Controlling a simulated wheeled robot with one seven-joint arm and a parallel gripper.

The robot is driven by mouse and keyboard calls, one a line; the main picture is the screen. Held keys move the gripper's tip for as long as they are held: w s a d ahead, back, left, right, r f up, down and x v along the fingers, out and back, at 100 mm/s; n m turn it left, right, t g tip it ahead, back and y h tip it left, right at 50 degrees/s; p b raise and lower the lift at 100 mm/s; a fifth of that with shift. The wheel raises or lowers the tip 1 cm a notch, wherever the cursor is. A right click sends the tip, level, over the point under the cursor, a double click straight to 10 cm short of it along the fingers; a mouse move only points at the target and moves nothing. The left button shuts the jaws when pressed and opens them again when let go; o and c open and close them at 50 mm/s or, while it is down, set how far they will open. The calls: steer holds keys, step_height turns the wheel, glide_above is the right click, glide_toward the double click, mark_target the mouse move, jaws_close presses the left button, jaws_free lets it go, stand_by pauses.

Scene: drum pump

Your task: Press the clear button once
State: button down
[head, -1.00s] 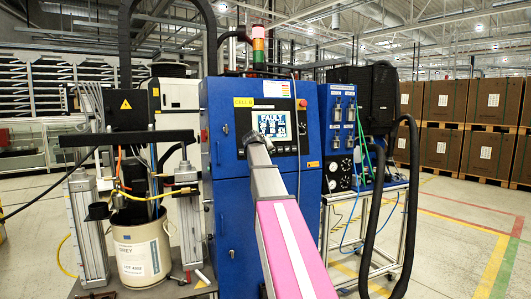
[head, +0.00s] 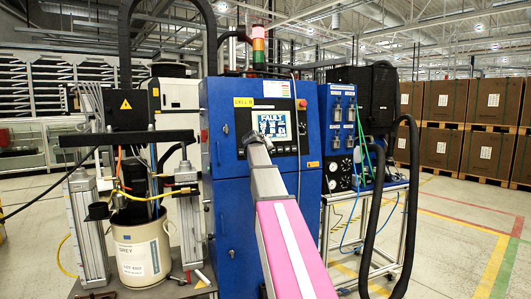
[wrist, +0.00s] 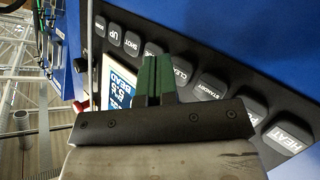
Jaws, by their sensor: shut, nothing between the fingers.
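The clear button (wrist: 183,69) is a dark grey key with a white label on the black control panel, which fills much of the wrist view. It sits just right of my gripper's green fingers. My gripper (wrist: 153,50) is shut and empty, with its fingertips over the button row between the UP and CLEAR keys. Whether the tips touch the panel cannot be told. The fingers and body hide part of the row. The clear button cannot be made out there.
A red stop knob (head: 303,103) is at the panel's upper right. A drum (head: 140,250) stands left of the blue cabinet (head: 232,220).

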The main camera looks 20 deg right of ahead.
steer(key=shift+w, duration=0.1)
steer(key=shift+w+f, duration=0.1)
steer(key=shift+w, duration=0.2)
steer(key=shift+w, duration=0.45)
stand_by(0.7)
steer(key=shift+s, duration=0.85)
steer(key=shift+s, duration=0.1)
steer(key=s, duration=0.2)
steer(key=s+r, duration=0.1)
steer(key=s, duration=0.1)
steer(key=shift+s, duration=0.4)
stand_by(0.7)
